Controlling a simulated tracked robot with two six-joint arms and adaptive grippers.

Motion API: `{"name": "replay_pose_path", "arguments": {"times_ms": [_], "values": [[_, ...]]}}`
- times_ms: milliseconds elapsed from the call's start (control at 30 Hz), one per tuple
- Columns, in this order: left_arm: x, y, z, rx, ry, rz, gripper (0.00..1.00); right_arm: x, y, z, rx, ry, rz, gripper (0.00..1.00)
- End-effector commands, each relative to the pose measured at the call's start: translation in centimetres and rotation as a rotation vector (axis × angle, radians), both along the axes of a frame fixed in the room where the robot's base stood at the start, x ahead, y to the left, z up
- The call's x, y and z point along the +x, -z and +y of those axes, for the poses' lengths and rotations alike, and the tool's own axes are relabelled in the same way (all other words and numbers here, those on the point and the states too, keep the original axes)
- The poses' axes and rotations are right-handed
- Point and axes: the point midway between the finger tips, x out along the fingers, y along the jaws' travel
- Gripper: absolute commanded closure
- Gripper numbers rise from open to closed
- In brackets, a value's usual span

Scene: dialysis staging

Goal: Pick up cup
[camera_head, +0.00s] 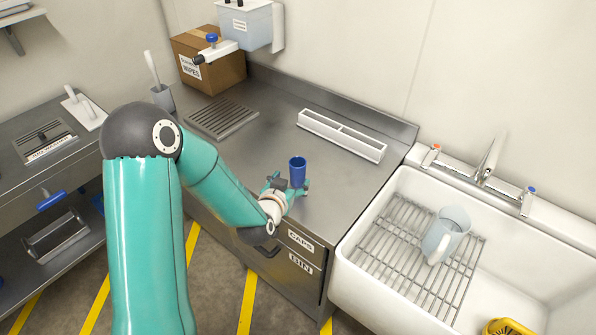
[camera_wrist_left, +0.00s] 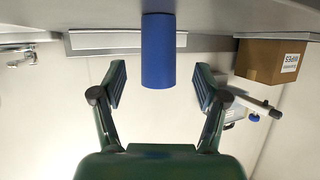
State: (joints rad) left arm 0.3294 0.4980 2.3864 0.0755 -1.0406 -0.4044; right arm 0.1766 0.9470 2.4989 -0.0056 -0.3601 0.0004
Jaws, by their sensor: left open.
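A blue cup (camera_head: 297,171) stands upright on the steel counter near its front edge. It also shows in the left wrist view (camera_wrist_left: 157,48), where the picture is upside down, with the counter at the top. My left gripper (camera_head: 289,186) is at the cup, low on its near side. In the left wrist view the two fingers of the gripper (camera_wrist_left: 160,80) are spread apart, one on each side of the cup, with a gap on both sides. My right gripper is not in view.
A white divided tray (camera_head: 341,134) lies on the counter behind the cup. A cardboard wipes box (camera_head: 207,60) stands at the back left. A sink (camera_head: 347,276) with a wire rack and a clear jug (camera_head: 446,233) is at right. The counter around the cup is clear.

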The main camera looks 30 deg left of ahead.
Motion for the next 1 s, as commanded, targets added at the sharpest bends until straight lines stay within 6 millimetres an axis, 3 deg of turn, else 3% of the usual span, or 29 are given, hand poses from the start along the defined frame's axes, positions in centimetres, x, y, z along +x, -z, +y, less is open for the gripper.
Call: {"name": "replay_pose_path", "arguments": {"times_ms": [267,600,900,1000], "values": [[1.5,0.6,0.4,-0.001,0.000,0.002,0.27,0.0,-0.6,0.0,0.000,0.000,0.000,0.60],[5.1,2.4,1.4,0.000,-0.002,0.001,0.27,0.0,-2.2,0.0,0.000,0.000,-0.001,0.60],[5.6,2.7,1.5,0.000,-0.001,0.001,0.27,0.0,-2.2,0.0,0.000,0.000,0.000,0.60],[5.5,2.7,1.6,0.000,-0.001,0.001,0.42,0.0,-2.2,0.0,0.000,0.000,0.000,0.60]]}}
